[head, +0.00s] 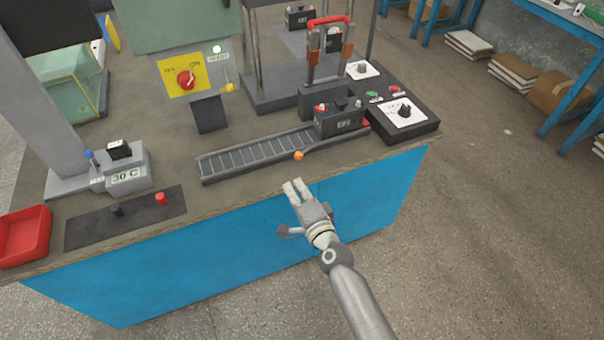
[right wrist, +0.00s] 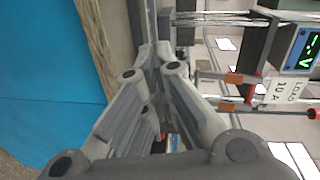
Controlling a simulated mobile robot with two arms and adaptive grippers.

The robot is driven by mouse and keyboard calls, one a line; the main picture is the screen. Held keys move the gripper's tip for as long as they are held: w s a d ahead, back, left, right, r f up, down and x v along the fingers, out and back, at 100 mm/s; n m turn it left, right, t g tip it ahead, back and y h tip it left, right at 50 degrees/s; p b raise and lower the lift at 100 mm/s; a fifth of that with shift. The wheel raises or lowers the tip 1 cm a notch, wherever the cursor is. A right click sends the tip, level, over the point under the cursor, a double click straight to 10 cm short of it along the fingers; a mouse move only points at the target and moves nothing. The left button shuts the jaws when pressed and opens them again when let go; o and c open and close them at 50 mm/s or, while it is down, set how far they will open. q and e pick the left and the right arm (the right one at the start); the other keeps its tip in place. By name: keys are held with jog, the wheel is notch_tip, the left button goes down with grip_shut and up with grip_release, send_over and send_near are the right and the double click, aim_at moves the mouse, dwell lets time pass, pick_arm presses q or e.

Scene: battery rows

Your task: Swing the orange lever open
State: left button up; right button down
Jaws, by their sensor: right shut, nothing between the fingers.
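A small orange knob (head: 299,155), which looks like the end of the orange lever, sits at the front edge of the roller track (head: 215,178). The rest of the lever is too small to make out. My right gripper (head: 294,187) is in front of the bench's front edge, below the knob in the head view and apart from it. Its fingers are shut and empty; they also show closed together in the right wrist view (right wrist: 155,52). I cannot make out the knob in the right wrist view. My left gripper is not in view.
A black battery (head: 338,119) sits at the track's right end, near a frame with a red handle (head: 330,21). A control box (head: 405,112) stands right of it. A red tray (head: 24,236) lies at the bench's left.

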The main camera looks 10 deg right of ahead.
jog(key=s, duration=0.2)
jog(key=s+a, duration=0.1)
jog(key=shift+a+r, duration=0.1)
jog(key=shift+r, duration=0.2)
